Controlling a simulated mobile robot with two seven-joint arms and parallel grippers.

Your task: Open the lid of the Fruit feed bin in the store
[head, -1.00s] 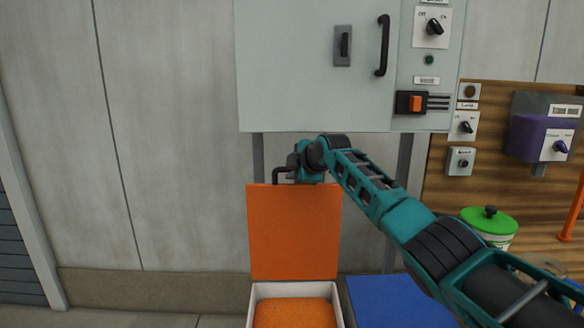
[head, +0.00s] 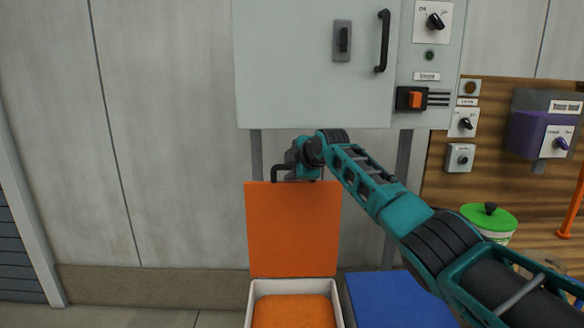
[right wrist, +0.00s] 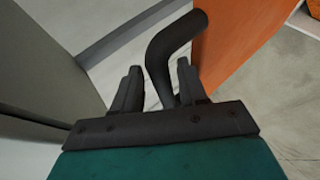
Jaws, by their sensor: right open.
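The orange lid (head: 293,230) stands upright at the back of a white bin (head: 252,305), so the bin is open. Orange feed (head: 294,312) shows inside; no label is readable. A dark bent handle (head: 276,174) rises from the lid's top edge. My right gripper (head: 290,168) is at this handle, above the lid. In the right wrist view, the open jaws (right wrist: 158,80) have the dark handle (right wrist: 172,50) between them, close to the right finger. The orange lid (right wrist: 235,40) is beyond. My left gripper is out of view.
A blue lid (head: 395,300) lies flat just right of the open bin. A grey cabinet (head: 290,70) hangs above. A green-lidded container (head: 489,218) stands at the right, by a wood panel with switches. The wall and floor at left are clear.

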